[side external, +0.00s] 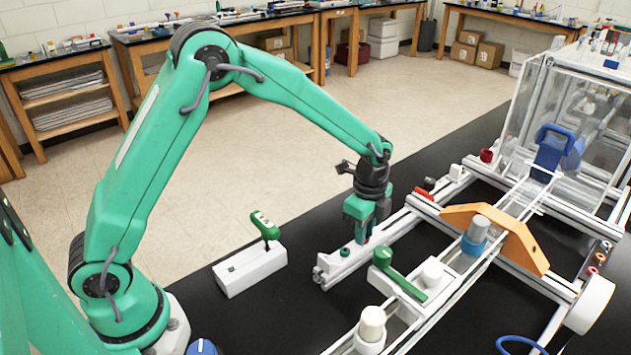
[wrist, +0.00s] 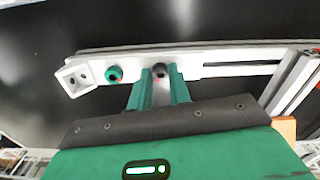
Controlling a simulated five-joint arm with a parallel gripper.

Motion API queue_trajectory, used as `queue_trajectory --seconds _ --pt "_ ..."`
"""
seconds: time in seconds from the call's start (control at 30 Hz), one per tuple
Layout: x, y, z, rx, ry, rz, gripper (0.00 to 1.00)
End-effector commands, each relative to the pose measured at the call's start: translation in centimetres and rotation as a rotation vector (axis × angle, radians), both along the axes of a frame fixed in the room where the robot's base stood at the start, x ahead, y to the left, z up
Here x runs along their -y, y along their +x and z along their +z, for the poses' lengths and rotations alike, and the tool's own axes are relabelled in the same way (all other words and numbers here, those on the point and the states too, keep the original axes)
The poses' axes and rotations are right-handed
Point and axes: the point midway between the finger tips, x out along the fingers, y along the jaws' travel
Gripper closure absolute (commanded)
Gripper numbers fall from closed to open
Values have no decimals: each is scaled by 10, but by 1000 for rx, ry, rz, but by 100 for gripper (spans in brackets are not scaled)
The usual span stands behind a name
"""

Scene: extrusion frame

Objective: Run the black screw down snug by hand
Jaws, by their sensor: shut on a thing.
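The black screw (wrist: 160,69) shows in the wrist view as a dark head at the white extrusion rail (wrist: 235,57). It sits between the tips of my gripper (wrist: 160,76). My gripper's two green fingers are shut on it from above. In the side view my gripper (side external: 362,238) points down at the near end of the rail (side external: 330,268), and its fingers hide most of the screw. How deep the screw sits cannot be told. A teal screw (wrist: 114,73) sits in the same rail, to the left in the wrist view.
A white block (side external: 250,270) holding a green-handled hex key (side external: 264,226) stands left of the rail. A green lever (side external: 398,275) and an orange bracket (side external: 497,233) lie to the right. The black tabletop left of the rail is mostly clear.

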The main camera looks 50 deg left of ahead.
Motion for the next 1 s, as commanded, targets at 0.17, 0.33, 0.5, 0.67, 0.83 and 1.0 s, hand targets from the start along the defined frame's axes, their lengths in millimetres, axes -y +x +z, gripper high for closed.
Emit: queue_trajectory --seconds 0.17,0.33,0.5,0.67,0.83,1.0 --pt "1 0 2 2 -1 0 58" --pt "0 0 1 1 -1 0 58" --pt "0 0 2 1 -1 1 58" --pt "0 0 11 2 -1 1 58" --pt "0 1 29 4 0 1 58" --pt "1 1 52 4 -1 0 58"
